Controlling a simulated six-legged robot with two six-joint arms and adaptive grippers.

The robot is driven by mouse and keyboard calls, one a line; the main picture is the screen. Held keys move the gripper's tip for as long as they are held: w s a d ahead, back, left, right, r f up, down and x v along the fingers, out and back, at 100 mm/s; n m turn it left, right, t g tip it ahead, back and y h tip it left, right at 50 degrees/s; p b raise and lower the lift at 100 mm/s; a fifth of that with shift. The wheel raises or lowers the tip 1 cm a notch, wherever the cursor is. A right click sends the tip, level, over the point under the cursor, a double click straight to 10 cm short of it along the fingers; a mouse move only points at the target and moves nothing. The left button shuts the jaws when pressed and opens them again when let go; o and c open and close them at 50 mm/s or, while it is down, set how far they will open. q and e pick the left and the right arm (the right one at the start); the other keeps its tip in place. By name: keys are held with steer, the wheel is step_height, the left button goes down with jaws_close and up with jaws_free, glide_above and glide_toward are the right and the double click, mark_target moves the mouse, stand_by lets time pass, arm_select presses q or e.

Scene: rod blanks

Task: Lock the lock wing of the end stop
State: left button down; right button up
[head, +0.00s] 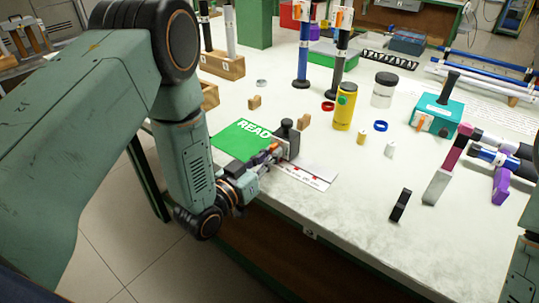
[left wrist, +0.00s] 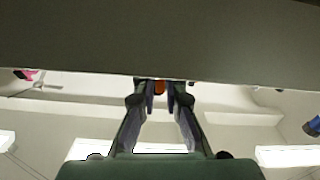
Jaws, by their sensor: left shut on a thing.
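The end stop (head: 292,148) is a dark block with a black knob on top, standing at the near table edge by a white ruled strip (head: 305,178) with red marks. My left gripper (head: 270,155) reaches it from the left, low at the edge. Its fingers (left wrist: 160,98) are close together in the left wrist view, with a small orange-red piece (left wrist: 159,87) between the tips. It looks like the lock wing, and the gripper is shut on it. The wing's angle is mostly hidden by the fingers. My right gripper is out of view.
A green READY mat (head: 237,138) lies behind the gripper. A small wooden block (head: 304,121) stands close behind the end stop. The front middle of the table is clear.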

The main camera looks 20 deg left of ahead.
arm_select(q)
steer(key=shift+m, duration=0.8)
steer(key=c, duration=1.4)
jaws_free()
steer(key=shift+s, duration=0.1)
steer(key=v, duration=1.2)
